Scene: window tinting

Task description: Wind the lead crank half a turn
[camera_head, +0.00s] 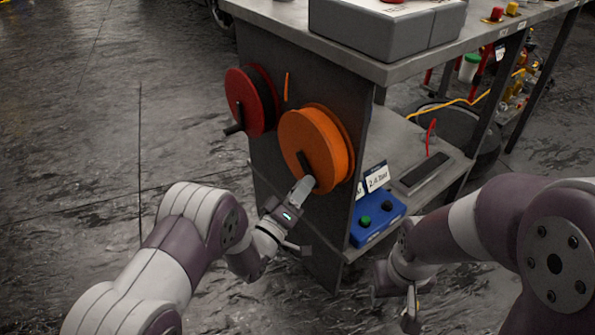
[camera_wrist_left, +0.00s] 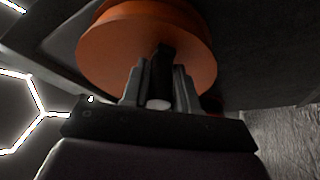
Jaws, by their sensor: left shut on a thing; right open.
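An orange reel (camera_head: 318,142) with a dark crank (camera_head: 304,161) is mounted on the dark side panel of the workbench. A red reel (camera_head: 245,101) with its own dark crank (camera_head: 238,122) sits to its left. My left gripper (camera_head: 301,190) is at the lower part of the orange reel. In the left wrist view, the gripper (camera_wrist_left: 160,88) is shut on the dark crank handle (camera_wrist_left: 160,75) in front of the orange disc (camera_wrist_left: 110,50). The fingers partly hide the handle. My right gripper (camera_head: 411,305) is open and empty, low at the right, away from the reels.
A blue box (camera_head: 376,219) with green and dark buttons stands on the lower shelf beside a small label. A grey case (camera_head: 385,30) rests on the bench top. A yellow cable (camera_head: 462,101) runs behind the shelf. The floor to the left is clear.

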